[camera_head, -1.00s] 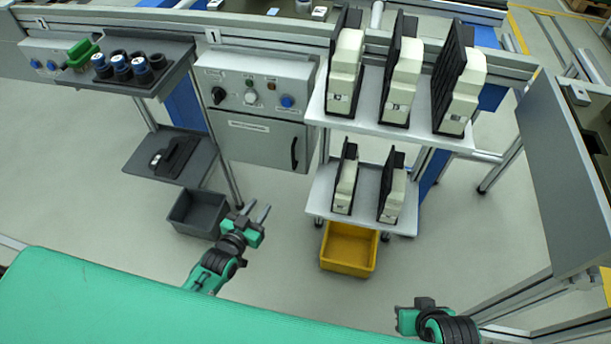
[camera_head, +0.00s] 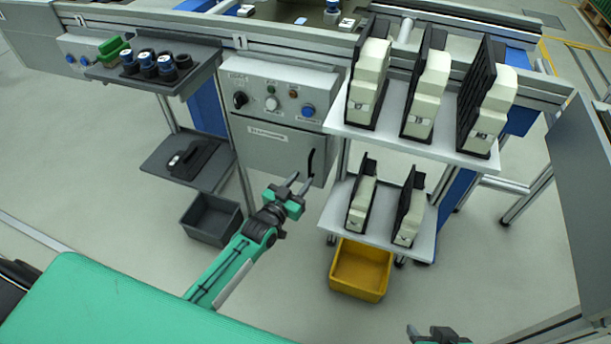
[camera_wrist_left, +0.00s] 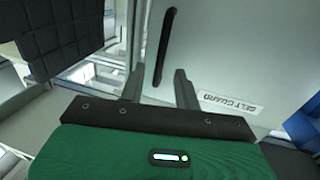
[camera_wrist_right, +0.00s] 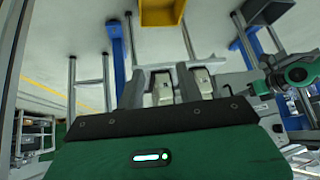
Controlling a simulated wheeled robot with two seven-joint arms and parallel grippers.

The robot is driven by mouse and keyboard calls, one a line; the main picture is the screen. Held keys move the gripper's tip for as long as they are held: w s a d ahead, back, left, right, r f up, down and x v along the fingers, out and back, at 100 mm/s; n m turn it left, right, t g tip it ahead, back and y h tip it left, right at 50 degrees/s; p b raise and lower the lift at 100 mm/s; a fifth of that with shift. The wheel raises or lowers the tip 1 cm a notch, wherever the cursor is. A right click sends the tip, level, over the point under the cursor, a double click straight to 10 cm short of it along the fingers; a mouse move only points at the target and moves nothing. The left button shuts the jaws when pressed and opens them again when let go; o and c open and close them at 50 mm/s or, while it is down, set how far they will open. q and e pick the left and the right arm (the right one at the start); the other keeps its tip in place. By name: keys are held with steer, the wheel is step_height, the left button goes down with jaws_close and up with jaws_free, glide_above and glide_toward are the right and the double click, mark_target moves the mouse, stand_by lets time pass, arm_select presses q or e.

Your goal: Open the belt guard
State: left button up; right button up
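The belt guard (camera_head: 270,148) is a grey door below the control panel, and it looks closed. Its black upright handle (camera_head: 311,163) is near its right edge. The left wrist view shows the guard (camera_wrist_left: 215,50), its label and the handle (camera_wrist_left: 165,46) ahead of the fingers. My left gripper (camera_head: 299,184) is open and empty, just below and in front of the handle, apart from it. It also shows in the left wrist view (camera_wrist_left: 158,85). My right gripper (camera_wrist_right: 158,88) is open and empty; only its top shows at the head view's bottom edge.
A control panel (camera_head: 272,100) with a knob and buttons sits above the guard. Shelves (camera_head: 380,228) with several cream and black units stand to its right. A yellow bin (camera_head: 361,270) and a grey bin (camera_head: 211,219) are on the floor. Open floor lies in front.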

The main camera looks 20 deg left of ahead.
mark_target(309, 170)
arm_select(q)
steer(key=shift+x, duration=1.65)
jaws_close()
